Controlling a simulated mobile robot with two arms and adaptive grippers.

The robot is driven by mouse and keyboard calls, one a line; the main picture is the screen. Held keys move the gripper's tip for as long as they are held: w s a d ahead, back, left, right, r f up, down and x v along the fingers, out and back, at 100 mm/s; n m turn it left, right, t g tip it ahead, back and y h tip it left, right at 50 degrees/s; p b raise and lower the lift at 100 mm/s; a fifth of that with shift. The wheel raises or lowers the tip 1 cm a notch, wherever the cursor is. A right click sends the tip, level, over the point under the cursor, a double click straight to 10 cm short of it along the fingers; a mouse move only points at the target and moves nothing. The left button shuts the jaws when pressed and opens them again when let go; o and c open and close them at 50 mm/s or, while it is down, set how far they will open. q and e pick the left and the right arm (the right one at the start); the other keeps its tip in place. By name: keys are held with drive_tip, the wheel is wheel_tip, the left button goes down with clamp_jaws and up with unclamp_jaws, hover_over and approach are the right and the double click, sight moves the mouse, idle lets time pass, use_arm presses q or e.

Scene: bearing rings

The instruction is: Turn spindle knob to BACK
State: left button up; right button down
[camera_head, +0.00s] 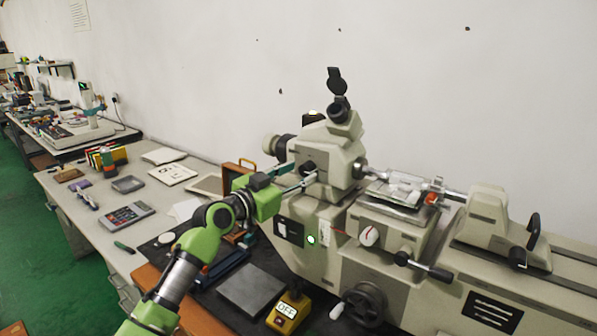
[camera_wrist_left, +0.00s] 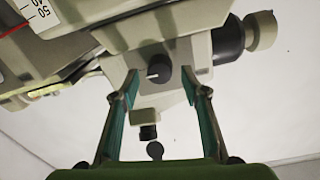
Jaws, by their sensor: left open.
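The machine (camera_head: 320,240) is a beige bench instrument with an eyepiece on top. A small dark knob (camera_head: 309,167) sits on the left face of its head. In the left wrist view the dark knob (camera_wrist_left: 158,70) shows a short white mark pointing to the left of the picture. My left gripper (camera_head: 303,179) is open, with teal-lined fingers reaching the head near this knob. In the left wrist view the knob appears between and beyond the open fingertips (camera_wrist_left: 160,85), with no visible contact. My right gripper is not in view.
A white dial with a red mark (camera_head: 369,236) and a black-handled lever (camera_head: 428,267) are on the machine's front. A yellow OFF box (camera_head: 288,310) stands on the dark mat. A calculator (camera_head: 129,214) and other items lie on the left bench. The wall is behind.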

use_arm(q)
drive_tip(key=shift+w+d, duration=0.25)
drive_tip(key=shift+w, duration=0.05)
drive_tip(key=c, duration=1.1)
